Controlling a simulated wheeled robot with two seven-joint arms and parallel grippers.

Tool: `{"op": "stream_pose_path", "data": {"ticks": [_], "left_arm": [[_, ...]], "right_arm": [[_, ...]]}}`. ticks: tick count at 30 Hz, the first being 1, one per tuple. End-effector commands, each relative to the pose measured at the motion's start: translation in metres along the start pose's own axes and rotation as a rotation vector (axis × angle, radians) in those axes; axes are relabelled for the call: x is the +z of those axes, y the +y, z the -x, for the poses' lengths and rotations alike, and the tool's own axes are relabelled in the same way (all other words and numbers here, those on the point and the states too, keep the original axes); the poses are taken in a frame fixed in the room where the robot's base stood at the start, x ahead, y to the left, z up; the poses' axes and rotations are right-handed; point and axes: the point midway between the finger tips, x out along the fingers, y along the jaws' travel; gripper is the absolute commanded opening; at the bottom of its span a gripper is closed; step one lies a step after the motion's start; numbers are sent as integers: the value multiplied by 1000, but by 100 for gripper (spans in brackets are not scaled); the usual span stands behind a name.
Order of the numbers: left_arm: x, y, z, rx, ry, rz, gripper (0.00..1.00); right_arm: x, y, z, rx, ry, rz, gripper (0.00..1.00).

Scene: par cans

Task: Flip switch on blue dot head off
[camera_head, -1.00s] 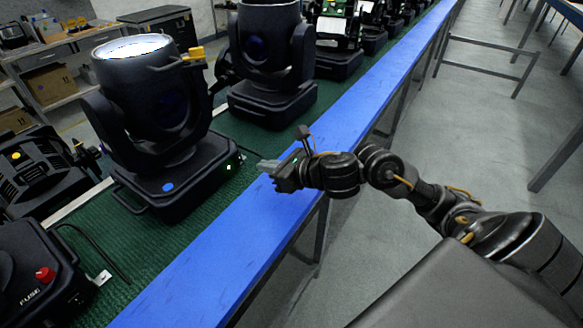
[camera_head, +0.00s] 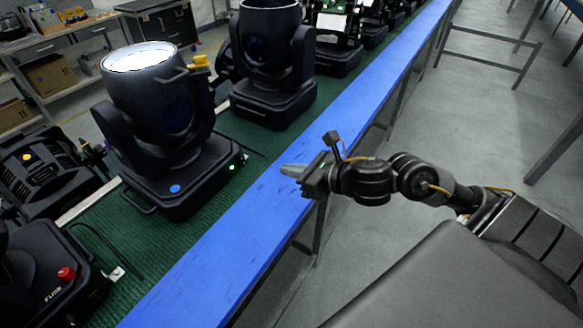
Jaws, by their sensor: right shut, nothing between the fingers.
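The blue dot head is a black moving-head light (camera_head: 160,120) with a bright white lit lens, standing on the green conveyor surface. A blue dot (camera_head: 175,188) marks the front of its base. A small green-white light (camera_head: 233,167) glows on the right side of the base; I cannot make out the switch itself. My right gripper (camera_head: 290,170) is shut and empty, over the blue rail, to the right of the base and apart from it. My left gripper is not in view.
The blue rail (camera_head: 215,270) runs along the line's edge. A second black head (camera_head: 270,60) stands behind. A yellow-dot unit (camera_head: 45,170) lies at left. A base with a red fuse knob (camera_head: 66,274) is at lower left.

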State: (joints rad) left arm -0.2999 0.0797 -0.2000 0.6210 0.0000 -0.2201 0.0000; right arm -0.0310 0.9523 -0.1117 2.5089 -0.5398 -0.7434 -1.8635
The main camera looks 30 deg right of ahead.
Motion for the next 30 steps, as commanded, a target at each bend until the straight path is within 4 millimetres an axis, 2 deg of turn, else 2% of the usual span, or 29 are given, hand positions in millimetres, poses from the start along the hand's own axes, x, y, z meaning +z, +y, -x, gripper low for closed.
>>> {"op": "stream_pose_path", "data": {"ticks": [6, 11, 17, 30], "left_arm": [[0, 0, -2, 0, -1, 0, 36], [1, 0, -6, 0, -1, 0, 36], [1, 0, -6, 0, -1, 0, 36], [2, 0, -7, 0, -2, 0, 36]], "right_arm": [[4, -2, -1, 4, 4, 42, 0], [-5, 1, -2, 17, 44, 74, 0], [-18, 1, 0, 9, 80, 34, 0], [-16, 0, -3, -1, 68, 4, 0]]}}
